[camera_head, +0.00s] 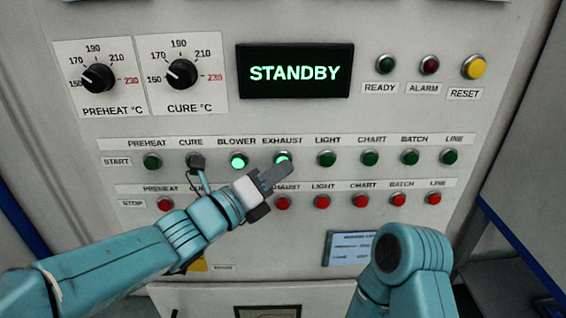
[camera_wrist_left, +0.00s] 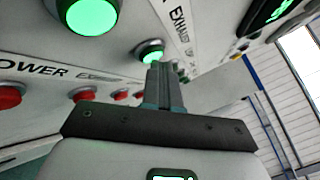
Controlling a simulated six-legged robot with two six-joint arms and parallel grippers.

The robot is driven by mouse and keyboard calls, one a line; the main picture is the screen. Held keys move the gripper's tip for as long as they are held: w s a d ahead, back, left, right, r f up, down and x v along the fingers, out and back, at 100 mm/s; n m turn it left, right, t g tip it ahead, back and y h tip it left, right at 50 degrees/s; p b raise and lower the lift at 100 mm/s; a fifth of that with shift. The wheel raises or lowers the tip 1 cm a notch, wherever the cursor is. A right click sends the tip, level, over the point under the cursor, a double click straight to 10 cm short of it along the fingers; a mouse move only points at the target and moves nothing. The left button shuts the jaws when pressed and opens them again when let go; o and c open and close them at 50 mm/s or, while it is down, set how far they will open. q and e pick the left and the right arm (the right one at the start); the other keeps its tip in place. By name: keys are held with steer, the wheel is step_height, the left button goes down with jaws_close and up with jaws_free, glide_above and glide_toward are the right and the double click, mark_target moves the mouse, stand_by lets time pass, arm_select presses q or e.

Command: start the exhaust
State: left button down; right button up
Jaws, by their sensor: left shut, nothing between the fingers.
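The green EXHAUST start button (camera_head: 283,158) is in the upper START row of the panel and is lit bright green. My left gripper (camera_head: 284,171) is shut and empty, its fingertips at the lower edge of that button. In the left wrist view the lit exhaust button (camera_wrist_left: 150,50) shows just beyond the fingertips (camera_wrist_left: 160,76); I cannot tell whether they touch it. My right gripper is out of view; only part of my right arm shows at the lower right.
The BLOWER start button (camera_head: 239,160) beside it is also lit. Other green start buttons, such as LIGHT (camera_head: 326,158), look dark. A row of red stop buttons (camera_head: 322,202) lies below. The display (camera_head: 295,72) reads STANDBY. The yellow RESET button (camera_head: 473,67) is at upper right.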

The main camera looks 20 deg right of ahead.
arm_select(q)
steer(key=shift+s+a+b, duration=0.25)
steer(key=shift+s+b, duration=0.5)
steer(key=shift+b, duration=0.05)
steer(key=shift+f, duration=0.1)
steer(key=s+b, duration=0.2)
steer(key=s+a+b, duration=0.1)
steer(key=s+b, duration=0.1)
steer(key=s, duration=0.1)
steer(key=shift+a, duration=0.2)
steer(key=shift+w, duration=0.1)
